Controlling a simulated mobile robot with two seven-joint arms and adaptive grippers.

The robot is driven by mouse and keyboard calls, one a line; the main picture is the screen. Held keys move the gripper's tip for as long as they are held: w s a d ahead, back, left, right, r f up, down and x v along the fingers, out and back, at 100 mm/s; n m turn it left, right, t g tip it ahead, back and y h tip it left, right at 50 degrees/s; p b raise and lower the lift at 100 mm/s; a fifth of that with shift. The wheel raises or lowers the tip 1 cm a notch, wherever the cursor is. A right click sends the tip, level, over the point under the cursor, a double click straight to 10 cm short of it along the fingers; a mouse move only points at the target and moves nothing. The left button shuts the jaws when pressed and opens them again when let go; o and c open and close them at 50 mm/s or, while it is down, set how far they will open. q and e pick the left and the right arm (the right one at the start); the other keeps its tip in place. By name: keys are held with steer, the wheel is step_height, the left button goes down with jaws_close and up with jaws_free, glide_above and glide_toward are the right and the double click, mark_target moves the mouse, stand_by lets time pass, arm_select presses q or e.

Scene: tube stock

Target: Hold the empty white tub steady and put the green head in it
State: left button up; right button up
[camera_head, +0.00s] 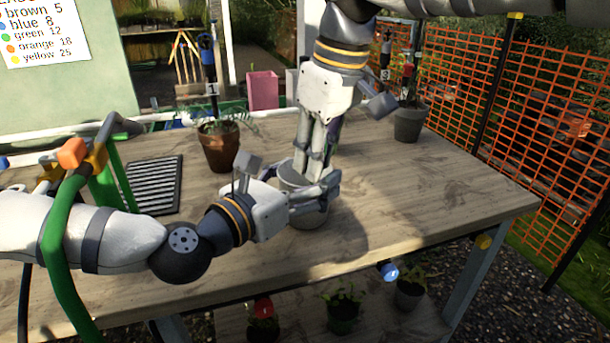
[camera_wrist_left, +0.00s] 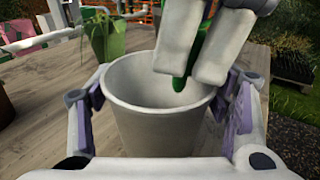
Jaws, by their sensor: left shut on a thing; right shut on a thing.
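The white tub (camera_head: 308,219) stands upright on the wooden table near its front middle. My left gripper (camera_head: 317,194) is shut around the tub, with one finger on each side of its wall in the left wrist view (camera_wrist_left: 150,125). My right gripper (camera_head: 309,172) points down from above, its fingertips at the tub's mouth. It is shut on the green head (camera_wrist_left: 181,82), whose lower end shows inside the tub below the fingertips. The fingers hide most of the head. I cannot tell whether it touches the tub's bottom.
A terracotta pot (camera_head: 220,158) with a plant and a post marked 1 stands left of the tub. A grey pot (camera_head: 409,126) stands at the back right. A black slatted tray (camera_head: 155,185) lies at the left. The table's right side is clear.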

steer(key=o, duration=0.9)
steer(key=v, duration=1.2)
arm_select(q)
steer(key=o, duration=1.2)
